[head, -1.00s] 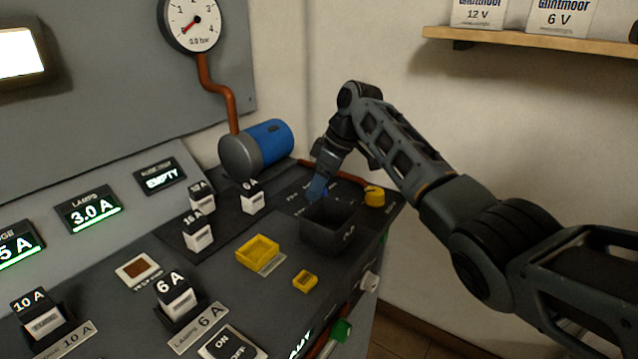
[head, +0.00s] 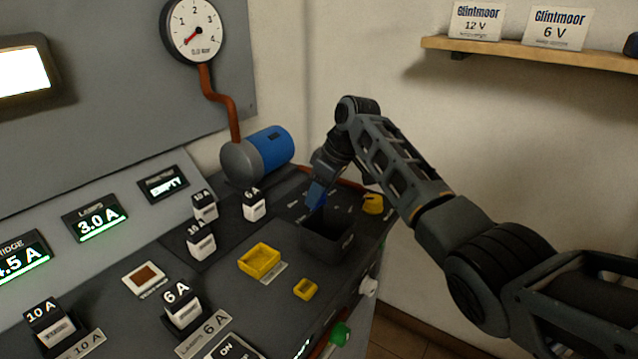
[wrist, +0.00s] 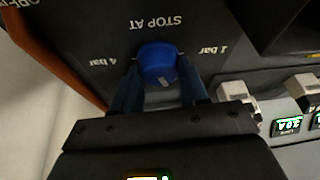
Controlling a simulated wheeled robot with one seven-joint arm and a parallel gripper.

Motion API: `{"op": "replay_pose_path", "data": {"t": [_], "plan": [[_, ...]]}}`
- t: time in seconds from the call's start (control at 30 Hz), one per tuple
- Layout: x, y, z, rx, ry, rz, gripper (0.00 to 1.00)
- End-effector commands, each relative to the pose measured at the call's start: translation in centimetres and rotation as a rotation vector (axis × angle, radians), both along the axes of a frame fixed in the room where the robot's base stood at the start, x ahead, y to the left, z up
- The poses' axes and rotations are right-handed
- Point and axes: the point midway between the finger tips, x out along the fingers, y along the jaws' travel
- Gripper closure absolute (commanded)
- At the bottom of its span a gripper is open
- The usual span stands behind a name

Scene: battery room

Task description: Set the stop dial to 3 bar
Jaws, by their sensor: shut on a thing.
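The stop dial is a round blue knob (wrist: 157,64) in the wrist view, under an upside-down "STOP AT" label. Upside-down "1 bar" shows to its right and "4 bar" to its left. A short pale mark on the knob is turned toward my gripper's side of the picture. My gripper (wrist: 158,88) is shut on the knob, one blue finger on each side. In the head view my gripper (head: 316,196) reaches down behind a dark open box; the knob cannot be made out there. The labels for 2 and 3 bar are not seen in the wrist view.
The dark open box (head: 328,246) stands close to my gripper. A yellow knob (head: 372,204) is just right of it. A blue cylinder (head: 268,148) with an orange pipe stands behind. A round gauge (head: 194,30) hangs on the upright panel. Yellow trays (head: 260,260) lie in front.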

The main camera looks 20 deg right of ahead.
Motion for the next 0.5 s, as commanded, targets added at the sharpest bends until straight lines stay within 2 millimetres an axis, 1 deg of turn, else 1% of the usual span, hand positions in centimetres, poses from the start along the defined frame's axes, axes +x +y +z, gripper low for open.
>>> {"op": "replay_pose_path", "data": {"t": [0.03,0.07,0.5], "plan": [[-0.12,0.14,0.56,0.002,0.002,-0.039,0.87],[-0.11,0.12,0.59,0.001,0.001,-0.067,0.87],[-0.21,0.3,0.4,0.002,0.002,-0.478,0.87]]}}
